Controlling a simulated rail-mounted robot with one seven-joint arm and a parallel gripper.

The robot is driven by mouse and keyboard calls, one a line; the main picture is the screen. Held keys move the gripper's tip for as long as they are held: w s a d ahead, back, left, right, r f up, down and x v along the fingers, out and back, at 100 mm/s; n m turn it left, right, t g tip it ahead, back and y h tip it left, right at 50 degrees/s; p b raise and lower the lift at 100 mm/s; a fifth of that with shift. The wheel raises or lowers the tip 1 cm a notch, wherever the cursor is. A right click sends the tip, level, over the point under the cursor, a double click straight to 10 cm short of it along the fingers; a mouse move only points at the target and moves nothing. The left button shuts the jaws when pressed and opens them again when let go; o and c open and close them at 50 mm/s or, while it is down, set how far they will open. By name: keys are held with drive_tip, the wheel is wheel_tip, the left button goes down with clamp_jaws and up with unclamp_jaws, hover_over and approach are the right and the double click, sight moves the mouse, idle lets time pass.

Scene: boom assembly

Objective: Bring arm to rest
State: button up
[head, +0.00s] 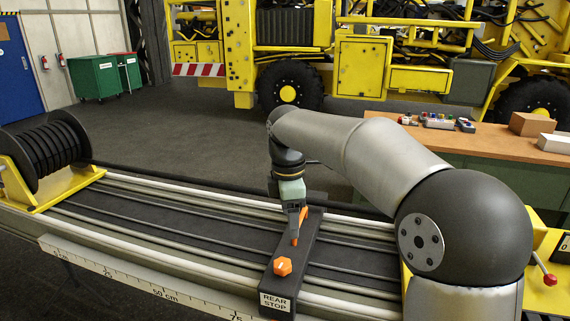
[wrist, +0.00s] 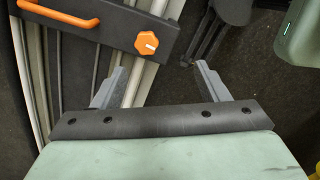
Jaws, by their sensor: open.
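My arm reaches from the right over the boom rails and bends down at its wrist. My gripper (head: 293,214) points down beside the orange handle of the rear stop (head: 310,240); from the head view I cannot tell the gap between them. In the wrist view my gripper (wrist: 160,68) has its two grey fingers wide apart with nothing between them. The rear stop (wrist: 95,35) lies at the upper left there, with its orange handle (wrist: 55,12) and orange knob (wrist: 147,44) clear of the fingers. The knob (head: 283,267) also shows in the head view.
The rear stop lies across the rails (head: 190,225), which carry a scale strip (head: 150,285) in front. A black hose reel (head: 50,152) stands at the left end. A workbench (head: 480,140) with small parts and boxes is behind my arm. A yellow vehicle (head: 365,65) stands behind.

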drive_tip(key=s+d+f+m, duration=0.4)
drive_tip(key=s+m, duration=0.2)
drive_tip(key=s, duration=0.3)
drive_tip(key=s+d+f+m, duration=0.4)
drive_tip(key=s+m, duration=0.3)
drive_tip(key=s, duration=0.2)
drive_tip(key=s+d+f+m, duration=0.4)
drive_tip(key=s+d+m, duration=0.2)
drive_tip(key=s, duration=0.3)
drive_tip(key=shift+f+m, duration=0.25)
drive_tip(key=shift+m, duration=0.15)
drive_tip(key=shift+s+d, duration=0.1)
